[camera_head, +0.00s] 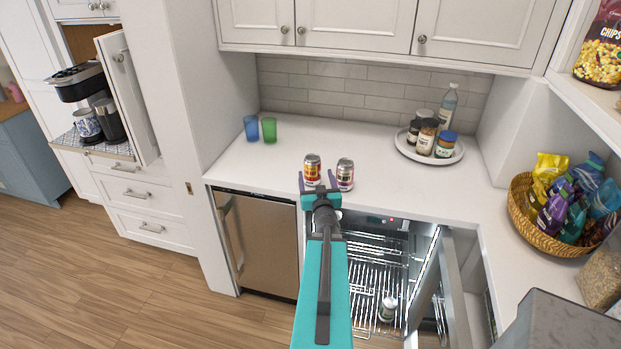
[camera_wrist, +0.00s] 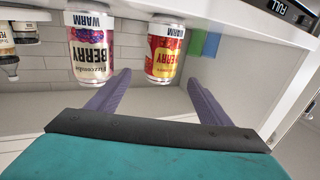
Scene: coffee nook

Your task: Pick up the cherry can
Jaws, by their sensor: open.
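The cherry can (camera_head: 312,167), red and yellow, stands on the white counter near its front edge. In the wrist view, which is upside down, it is the red and yellow can (camera_wrist: 164,55) with "ERRY" and "WARM" readable on it. A pink and white berry can (camera_head: 346,172) stands just right of it; it also shows in the wrist view (camera_wrist: 90,50). My gripper (camera_head: 318,184) is open with purple fingers pointing at the cherry can. In the wrist view the cherry can lies between the fingertips; whether they touch it I cannot tell.
A blue cup (camera_head: 251,128) and a green cup (camera_head: 269,130) stand left at the back. A round tray (camera_head: 404,150) with jars and a bottle is at back right. A basket (camera_head: 524,215) of bags stands right. Below, an open fridge (camera_head: 370,275) holds another can (camera_head: 388,308).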

